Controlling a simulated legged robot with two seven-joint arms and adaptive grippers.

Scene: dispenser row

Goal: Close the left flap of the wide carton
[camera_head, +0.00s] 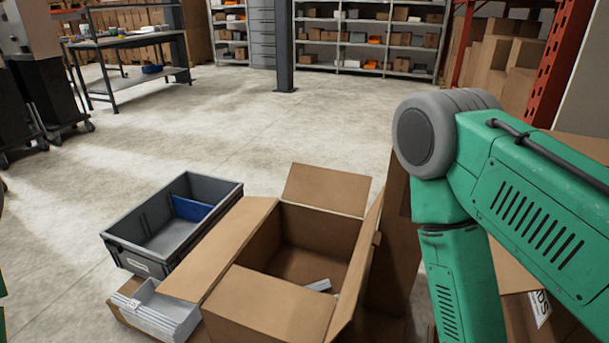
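The wide carton (258,258) stands open at the bottom middle of the head view. Its left flap (222,248) is folded outward, sloping toward the grey crate. The far flap (327,189) stands up and leans back. The near flap (273,304) lies outward toward me. The right flap (361,262) stands steeply up. A small light grey item (319,286) lies inside; the rest of the inside is partly hidden. My green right arm reaches in from the right, and its gripper is out of the frame. My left gripper is not in view either.
A grey crate (121,258) with a blue divider (191,208) stands left of the carton. A light grey bin (158,309) sits in front of it. More cartons stand at the right under my arm.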

